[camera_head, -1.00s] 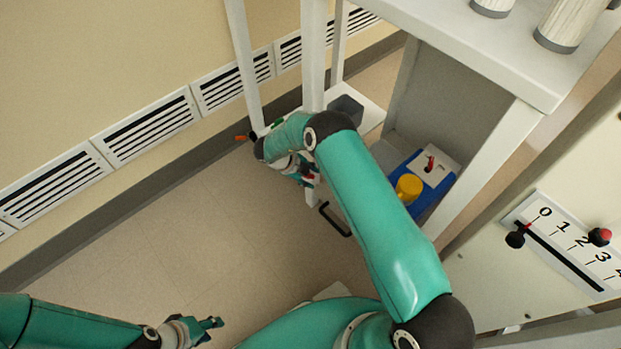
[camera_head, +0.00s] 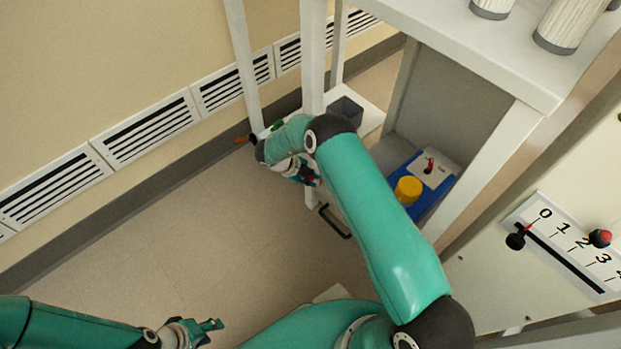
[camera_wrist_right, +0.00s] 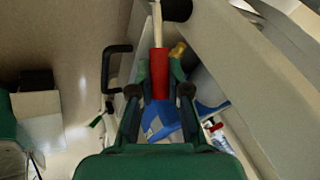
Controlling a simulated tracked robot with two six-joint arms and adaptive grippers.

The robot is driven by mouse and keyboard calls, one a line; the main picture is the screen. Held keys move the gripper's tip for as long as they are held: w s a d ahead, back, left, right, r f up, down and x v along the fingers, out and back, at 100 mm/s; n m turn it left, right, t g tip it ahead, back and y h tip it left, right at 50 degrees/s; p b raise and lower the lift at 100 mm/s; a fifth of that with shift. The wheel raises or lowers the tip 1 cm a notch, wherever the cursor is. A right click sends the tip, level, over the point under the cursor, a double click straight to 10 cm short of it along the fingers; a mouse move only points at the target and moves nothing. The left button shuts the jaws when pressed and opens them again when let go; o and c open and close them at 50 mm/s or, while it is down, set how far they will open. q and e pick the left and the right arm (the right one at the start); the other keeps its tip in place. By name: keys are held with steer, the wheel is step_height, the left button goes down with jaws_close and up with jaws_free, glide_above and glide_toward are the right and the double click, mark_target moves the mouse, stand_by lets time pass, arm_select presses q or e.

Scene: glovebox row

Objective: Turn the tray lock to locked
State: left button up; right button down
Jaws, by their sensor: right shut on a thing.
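My right gripper (camera_wrist_right: 158,85) is shut on a red handle (camera_wrist_right: 158,68) at the end of a pale bar in the right wrist view. In the head view this gripper (camera_head: 310,177) is beside the white frame post, and the arm partly hides its grip. A white plate with a red lever (camera_head: 430,165) lies on the blue tray (camera_head: 419,209) inside the bay. I cannot tell whether the held red handle or this lever is the tray lock. My left gripper (camera_head: 211,328) is low at the left, apart from everything, its finger gap unclear.
A yellow cylinder (camera_head: 408,189) stands on the blue tray. A black pull handle (camera_head: 335,222) is just below my right gripper. A grey bin (camera_head: 347,107) sits on a shelf behind. A numbered scale panel (camera_head: 570,245) is at the right. The floor at the left is free.

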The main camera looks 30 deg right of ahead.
steer(key=shift+s+t+p, duration=0.2)
steer(key=shift+t+p, duration=0.1)
steer(key=shift+p, duration=0.1)
steer(key=shift+s+f+t+p, duration=0.2)
steer(key=shift+f+t+p, duration=0.1)
steer(key=shift+t+p, duration=0.1)
steer(key=shift+s+f+m+t+y+b, duration=0.25)
steer(key=shift+f+m+t+b, duration=0.2)
steer(key=shift+f+t+b, duration=0.65)
steer(key=shift+s+f+m+t+y+b, duration=0.15)
steer(key=shift+s+f+m+t+b, duration=0.3)
steer(key=shift+t+b, duration=1.05)
steer(key=shift+w+f, duration=0.1)
steer(key=c, duration=1.1)
jaws_free()
